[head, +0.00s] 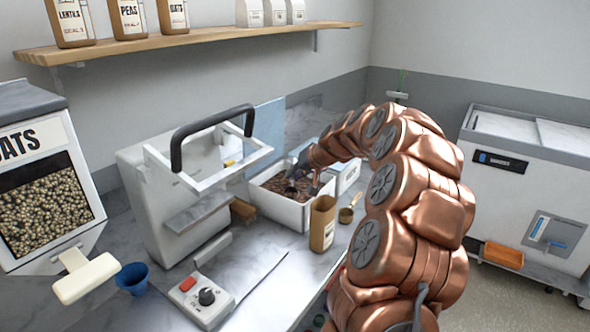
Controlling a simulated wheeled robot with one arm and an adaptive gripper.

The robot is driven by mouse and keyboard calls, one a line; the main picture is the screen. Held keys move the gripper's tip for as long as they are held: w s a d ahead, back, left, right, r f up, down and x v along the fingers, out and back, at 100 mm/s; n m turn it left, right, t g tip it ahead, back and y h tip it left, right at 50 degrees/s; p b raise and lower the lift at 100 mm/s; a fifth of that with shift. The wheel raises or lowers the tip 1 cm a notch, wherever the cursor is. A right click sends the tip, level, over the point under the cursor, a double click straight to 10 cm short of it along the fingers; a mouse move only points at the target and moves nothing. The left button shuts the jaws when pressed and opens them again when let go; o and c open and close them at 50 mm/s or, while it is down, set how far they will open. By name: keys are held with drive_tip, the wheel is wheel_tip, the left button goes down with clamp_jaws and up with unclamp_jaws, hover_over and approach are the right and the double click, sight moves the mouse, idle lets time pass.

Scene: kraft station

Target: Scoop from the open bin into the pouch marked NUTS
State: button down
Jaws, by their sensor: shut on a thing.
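The open bin (291,214) is a white tub in the middle of the counter, holding brown contents. My gripper (294,184) is dark and reaches down into the bin, at or just above the contents. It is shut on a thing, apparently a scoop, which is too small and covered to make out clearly. A brown kraft pouch (320,215) stands upright and open-topped just right of the bin's front corner. A small label shows on its side, but I cannot read it here.
A brass scoop or cup (346,214) lies right of the pouch. A white sealing machine (160,210) with a black handle stands left of the bin. My copper arm blocks the right.

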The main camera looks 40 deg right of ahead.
drive_tip(key=shift+f, duration=0.85)
drive_tip(key=r+g+y+p, duration=0.1)
drive_tip(key=r+p, duration=0.2)
drive_tip(key=p, duration=0.1)
drive_tip(key=w+r+m+g+y+p, duration=0.1)
drive_tip(key=r+p, duration=0.3)
drive_tip(key=p, duration=0.1)
drive_tip(key=d+r+g+p, duration=0.1)
drive_tip(key=r+p, duration=0.3)
drive_tip(key=p, duration=0.1)
drive_tip(key=shift+w+d+r+m+y, duration=0.1)
drive_tip(key=shift+w+r+m+y, duration=0.1)
drive_tip(key=shift+r+m+y, duration=0.15)
drive_tip(key=shift+r+g+p, duration=0.2)
drive_tip(key=shift+g+p, duration=0.3)
drive_tip(key=shift+p, duration=0.15)
drive_tip(key=shift+y, duration=0.25)
